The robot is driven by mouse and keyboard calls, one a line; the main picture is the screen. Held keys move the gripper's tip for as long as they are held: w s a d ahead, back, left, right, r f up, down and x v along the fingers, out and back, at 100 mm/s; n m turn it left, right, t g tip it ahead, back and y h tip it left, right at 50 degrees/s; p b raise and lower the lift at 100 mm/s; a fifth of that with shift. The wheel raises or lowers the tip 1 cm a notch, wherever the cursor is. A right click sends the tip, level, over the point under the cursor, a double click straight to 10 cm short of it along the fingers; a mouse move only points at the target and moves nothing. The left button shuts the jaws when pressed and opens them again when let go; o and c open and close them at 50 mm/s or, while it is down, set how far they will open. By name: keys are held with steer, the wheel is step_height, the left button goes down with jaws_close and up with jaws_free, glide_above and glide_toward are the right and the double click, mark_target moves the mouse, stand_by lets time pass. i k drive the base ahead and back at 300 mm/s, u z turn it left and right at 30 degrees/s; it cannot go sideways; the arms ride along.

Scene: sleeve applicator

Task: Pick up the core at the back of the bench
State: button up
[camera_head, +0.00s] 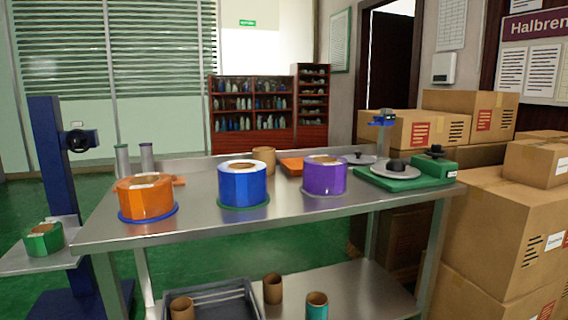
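A plain brown cardboard core (264,159) stands upright at the back of the steel bench (300,212). It is partly hidden behind the blue roll (243,185), which stands in front of it and to its left. An orange flat piece (291,166) lies just to the right of the core. My gripper is not in this view.
An orange roll (145,197) and a purple roll (325,177) stand along the bench front. A green device (402,180) sits at the right end. Cores and a grey tray (213,301) are on the lower shelf. Cardboard boxes (500,245) crowd the right side.

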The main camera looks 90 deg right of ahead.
mark_target(266, 154)
steer(key=z, duration=1.95)
